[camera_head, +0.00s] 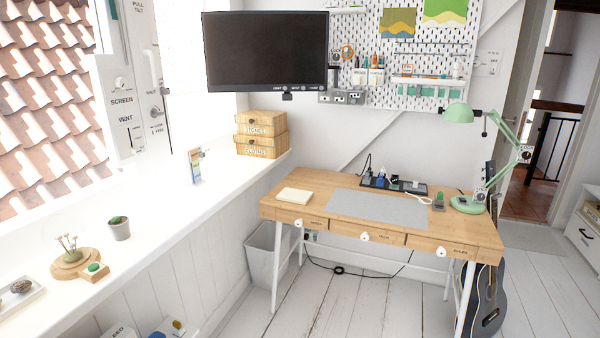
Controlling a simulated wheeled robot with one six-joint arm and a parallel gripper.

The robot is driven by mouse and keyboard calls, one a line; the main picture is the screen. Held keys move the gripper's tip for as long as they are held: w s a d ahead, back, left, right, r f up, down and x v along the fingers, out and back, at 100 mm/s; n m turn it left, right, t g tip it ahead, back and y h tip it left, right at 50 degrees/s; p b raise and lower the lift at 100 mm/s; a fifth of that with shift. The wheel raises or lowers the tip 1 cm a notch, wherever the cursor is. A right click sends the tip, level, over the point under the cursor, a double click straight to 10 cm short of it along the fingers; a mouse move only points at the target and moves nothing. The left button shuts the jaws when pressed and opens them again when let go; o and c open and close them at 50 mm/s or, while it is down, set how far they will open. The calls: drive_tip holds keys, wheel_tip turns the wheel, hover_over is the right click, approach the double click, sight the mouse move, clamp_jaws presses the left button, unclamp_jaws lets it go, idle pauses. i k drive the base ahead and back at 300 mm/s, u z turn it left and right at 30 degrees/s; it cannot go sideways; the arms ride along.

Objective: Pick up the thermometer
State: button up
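A small upright panel with a coloured front (194,166) stands on the white window ledge, left of the wooden boxes. It looks like the thermometer, but its markings are too small to read. Nothing touches it, and it appears to lean slightly. My gripper is not in view.
A bin (268,255) is beside the desk.

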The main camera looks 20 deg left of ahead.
sight(190, 155)
drive_tip(key=u, duration=0.3)
drive_tip(key=i, duration=1.95)
drive_tip(key=u, duration=1.4)
drive_tip(key=i, duration=1.45)
drive_tip(key=u, duration=0.95)
drive_tip(key=i, duration=0.3)
drive_tip(key=u, duration=0.05)
